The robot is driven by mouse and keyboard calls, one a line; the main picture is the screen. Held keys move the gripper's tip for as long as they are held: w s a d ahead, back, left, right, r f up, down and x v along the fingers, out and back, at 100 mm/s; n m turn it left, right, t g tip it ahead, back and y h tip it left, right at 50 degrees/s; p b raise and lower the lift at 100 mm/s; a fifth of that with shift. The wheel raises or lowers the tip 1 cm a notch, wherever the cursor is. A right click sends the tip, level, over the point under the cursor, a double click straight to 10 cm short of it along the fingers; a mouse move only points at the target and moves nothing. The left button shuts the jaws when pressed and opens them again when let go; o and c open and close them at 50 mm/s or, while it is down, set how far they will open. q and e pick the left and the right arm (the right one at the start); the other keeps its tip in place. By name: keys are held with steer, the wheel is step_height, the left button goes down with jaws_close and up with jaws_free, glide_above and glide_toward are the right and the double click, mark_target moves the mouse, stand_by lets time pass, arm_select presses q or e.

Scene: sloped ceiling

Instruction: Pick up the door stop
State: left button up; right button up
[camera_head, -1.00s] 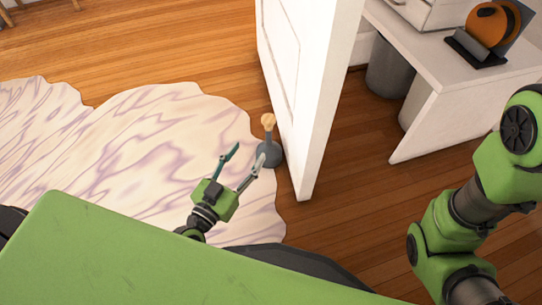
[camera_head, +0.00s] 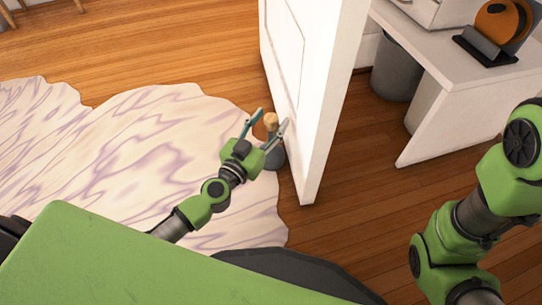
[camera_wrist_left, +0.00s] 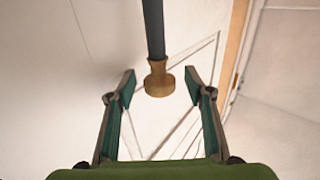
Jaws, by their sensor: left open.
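The door stop (camera_head: 271,121) stands on the floor against the white door, with a wooden knob on top, a dark shaft and a grey round base. In the left wrist view its knob (camera_wrist_left: 158,80) and dark shaft show between the finger tips, with clear gaps on both sides. My left gripper (camera_head: 268,117) is open, its fingers on either side of the knob in the head view. It partly hides the shaft and base. My right arm (camera_head: 465,220) shows at the right, but its gripper is out of the picture.
The white door (camera_head: 318,100) stands right behind the door stop. A pale, purple-veined rug (camera_head: 130,150) lies to the left. A white desk (camera_head: 450,65) with a grey bin (camera_head: 397,72) under it is at the right.

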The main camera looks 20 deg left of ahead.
arm_select(q)
steer(key=shift+w+d, duration=0.1)
steer(key=shift+w, duration=0.3)
jaws_close()
steer(key=shift+r, duration=0.15)
steer(key=shift+r, duration=0.1)
